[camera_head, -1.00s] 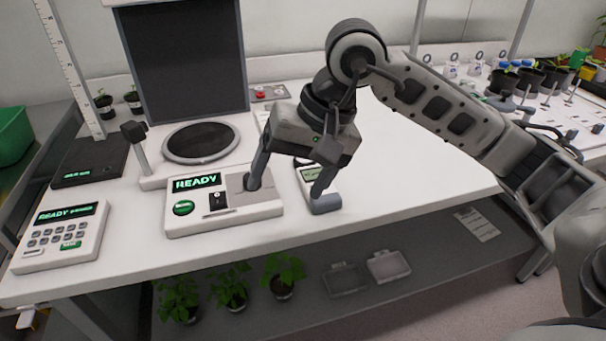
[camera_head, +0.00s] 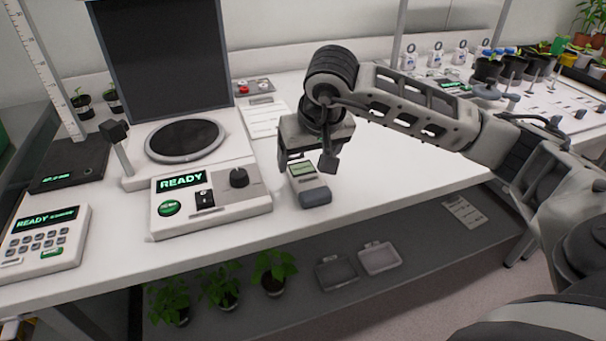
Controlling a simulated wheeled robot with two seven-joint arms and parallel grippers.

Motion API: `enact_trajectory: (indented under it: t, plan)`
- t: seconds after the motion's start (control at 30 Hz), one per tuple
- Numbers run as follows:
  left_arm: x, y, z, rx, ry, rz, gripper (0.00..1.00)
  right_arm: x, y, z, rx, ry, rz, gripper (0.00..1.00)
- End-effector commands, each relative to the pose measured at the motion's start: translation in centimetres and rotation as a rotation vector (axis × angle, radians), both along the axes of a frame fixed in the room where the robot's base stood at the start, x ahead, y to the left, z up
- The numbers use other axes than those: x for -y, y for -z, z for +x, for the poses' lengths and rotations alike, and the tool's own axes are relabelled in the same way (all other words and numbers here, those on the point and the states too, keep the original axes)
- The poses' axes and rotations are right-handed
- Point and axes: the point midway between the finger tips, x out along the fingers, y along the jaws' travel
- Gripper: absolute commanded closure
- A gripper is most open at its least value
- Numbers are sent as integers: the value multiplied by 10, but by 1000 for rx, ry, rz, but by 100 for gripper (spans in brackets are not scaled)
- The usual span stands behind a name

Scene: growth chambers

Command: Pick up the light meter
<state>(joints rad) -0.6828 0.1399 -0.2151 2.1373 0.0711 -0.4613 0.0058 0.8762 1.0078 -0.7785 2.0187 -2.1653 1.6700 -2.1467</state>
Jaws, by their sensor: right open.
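The light meter (camera_head: 313,196) appears to be the small white handheld device with a green-grey screen and a dark grey rounded end. It lies on the white bench, right of the READY control box. My right gripper (camera_head: 306,166) is over its screen end, pointing down. Its fingers are apart, one toward each side of the meter, with nothing seen clamped. Whether the fingers touch the meter I cannot tell. The gripper hides the meter's far end. My left gripper is not in view.
The READY control box (camera_head: 165,222) with its dial stands close left of the gripper. A keypad unit (camera_head: 40,243) is further left. A paper sheet (camera_head: 262,118) lies behind. The bench right of the meter is clear. Potted plants (camera_head: 273,272) and trays sit on the shelf below.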

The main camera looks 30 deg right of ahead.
Motion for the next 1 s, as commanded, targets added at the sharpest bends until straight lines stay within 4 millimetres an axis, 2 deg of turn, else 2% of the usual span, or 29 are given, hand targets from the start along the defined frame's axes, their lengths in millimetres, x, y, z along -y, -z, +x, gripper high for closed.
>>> enact_trajectory:
  t: [0.2,0.33,1.0]
  plan:
    - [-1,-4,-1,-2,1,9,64,3,29,15,-5,1,3,22]
    - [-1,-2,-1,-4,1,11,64,4,40,21,-3,0,2,22]
    - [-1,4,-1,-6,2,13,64,4,45,22,0,0,1,22]
